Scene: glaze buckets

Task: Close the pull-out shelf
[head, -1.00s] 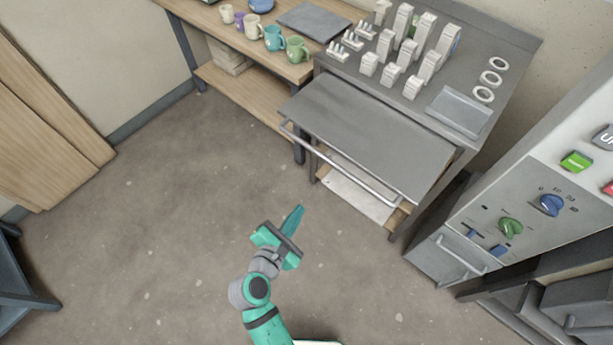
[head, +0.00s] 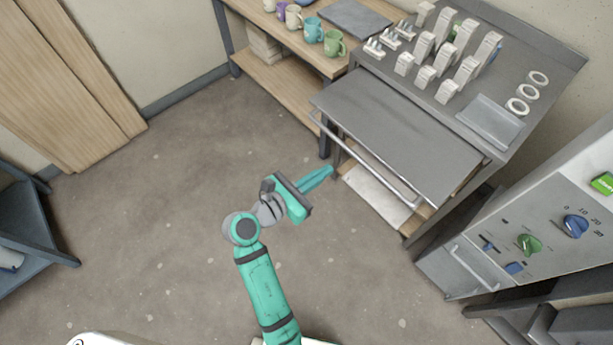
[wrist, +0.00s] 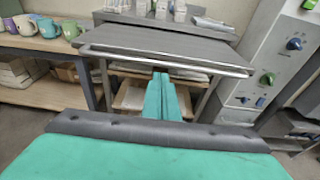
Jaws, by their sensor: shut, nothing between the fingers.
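The pull-out shelf (head: 395,125) is a grey flat panel sticking out from the front of the metal bench, with a bar handle (head: 362,158) along its front edge. In the wrist view the shelf (wrist: 150,42) and its handle (wrist: 165,60) lie ahead, above the fingertips in the picture. My gripper (head: 329,171) is shut and empty, its fingers pointing toward the handle's left part in the head view. It also shows in the wrist view (wrist: 161,76). The fingertips look close to the handle but apart from it; the exact gap is hard to tell.
The metal bench (head: 540,65) holds several white pieces, rings and a tray (head: 490,121). A wooden table (head: 290,42) with mugs stands to its left. A control cabinet (head: 545,215) stands at right.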

